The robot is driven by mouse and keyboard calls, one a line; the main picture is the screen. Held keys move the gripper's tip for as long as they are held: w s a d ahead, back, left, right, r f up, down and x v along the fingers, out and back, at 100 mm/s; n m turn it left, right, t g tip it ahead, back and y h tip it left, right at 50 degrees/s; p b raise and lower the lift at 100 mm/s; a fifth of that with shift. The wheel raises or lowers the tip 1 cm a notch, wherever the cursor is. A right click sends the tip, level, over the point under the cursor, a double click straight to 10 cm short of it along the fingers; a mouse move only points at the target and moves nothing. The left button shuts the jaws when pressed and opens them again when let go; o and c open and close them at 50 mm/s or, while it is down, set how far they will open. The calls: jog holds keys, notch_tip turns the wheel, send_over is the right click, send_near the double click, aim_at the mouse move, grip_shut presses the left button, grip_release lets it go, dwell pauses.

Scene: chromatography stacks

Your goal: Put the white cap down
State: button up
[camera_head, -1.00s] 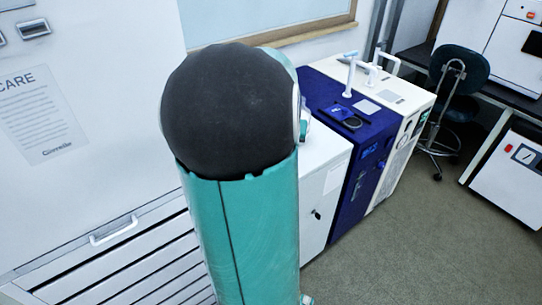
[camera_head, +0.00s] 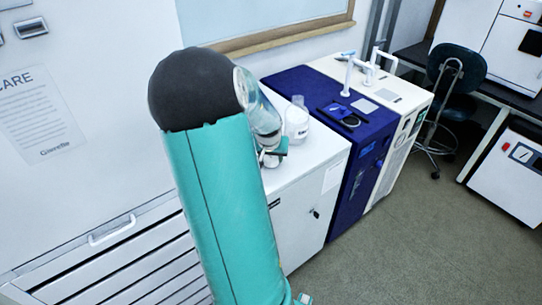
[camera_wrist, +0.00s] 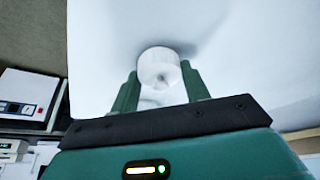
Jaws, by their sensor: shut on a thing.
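The white cap (camera_wrist: 159,66) is a short round piece between the two green fingers of my gripper (camera_wrist: 160,82) in the wrist view. The fingers are shut on its sides. A plain white surface lies behind the cap, with a soft shadow beside it; I cannot tell whether the cap touches that surface. In the head view my gripper (camera_head: 274,156) is low over the white cabinet (camera_head: 305,180), near the left part of its top. The cap cannot be made out there.
A clear bottle with white contents (camera_head: 297,119) stands on the cabinet top, just right of and behind my gripper. A blue machine (camera_head: 350,160) and a white machine (camera_head: 405,130) adjoin on the right. The cabinet top's front right is bare.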

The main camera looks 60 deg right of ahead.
jog(key=shift+f, duration=0.15)
jog(key=o, duration=0.9)
jog(key=shift+o, duration=0.2)
jog(key=shift+r, duration=0.4)
jog(key=v, duration=1.1)
jog(key=shift+a+r, duration=0.2)
jog(key=shift+a, duration=0.05)
jog(key=shift+s, duration=0.2)
